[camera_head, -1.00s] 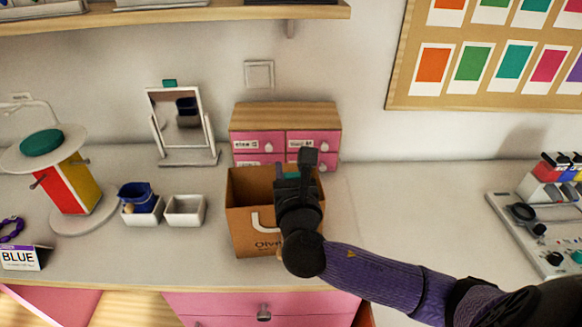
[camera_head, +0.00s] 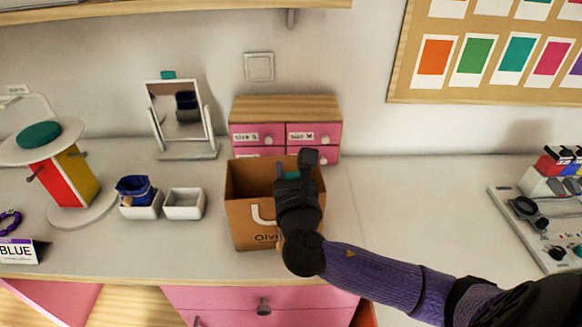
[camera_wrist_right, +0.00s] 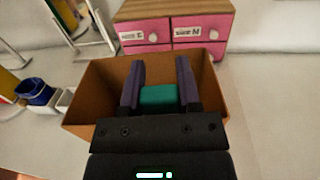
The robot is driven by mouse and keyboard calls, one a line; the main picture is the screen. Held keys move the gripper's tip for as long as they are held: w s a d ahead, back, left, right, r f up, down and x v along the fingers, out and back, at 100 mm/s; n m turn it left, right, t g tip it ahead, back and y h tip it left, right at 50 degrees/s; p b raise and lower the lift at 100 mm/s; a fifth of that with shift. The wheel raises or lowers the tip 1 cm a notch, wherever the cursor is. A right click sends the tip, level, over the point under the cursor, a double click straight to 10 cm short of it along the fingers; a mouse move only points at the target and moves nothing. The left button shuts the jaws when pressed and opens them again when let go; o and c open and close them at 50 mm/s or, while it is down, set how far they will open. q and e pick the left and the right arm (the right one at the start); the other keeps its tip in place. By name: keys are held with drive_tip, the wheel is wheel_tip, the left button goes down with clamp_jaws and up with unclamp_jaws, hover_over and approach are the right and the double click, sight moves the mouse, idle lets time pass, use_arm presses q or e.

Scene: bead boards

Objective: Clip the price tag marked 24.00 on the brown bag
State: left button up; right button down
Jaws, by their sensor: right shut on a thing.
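The brown bag (camera_head: 250,212) stands open-topped on the counter, with white and dark print on its front. In the right wrist view the bag (camera_wrist_right: 88,92) opens around and beneath my fingers. My right gripper (camera_head: 291,180) is over the bag's right part and hides some of its front and rim. In the wrist view my right gripper (camera_wrist_right: 160,72) has a small teal piece (camera_wrist_right: 158,97) between its two dark fingers. No price or 24.00 marking can be read on it, and I cannot tell whether it touches the bag. My left gripper is out of view.
A wooden box with pink drawers (camera_head: 258,133) stands behind the bag. A mirror (camera_head: 183,112) with a teal piece on top and small white trays (camera_head: 184,205) are to the left. The counter right of the bag is clear up to a grey device (camera_head: 535,215).

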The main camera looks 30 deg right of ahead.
drive_tip(key=shift+f+b, duration=0.4)
drive_tip(key=shift+f, duration=0.4)
drive_tip(key=shift+f+b, duration=0.35)
drive_tip(key=shift+f, duration=0.25)
drive_tip(key=shift+p, duration=0.35)
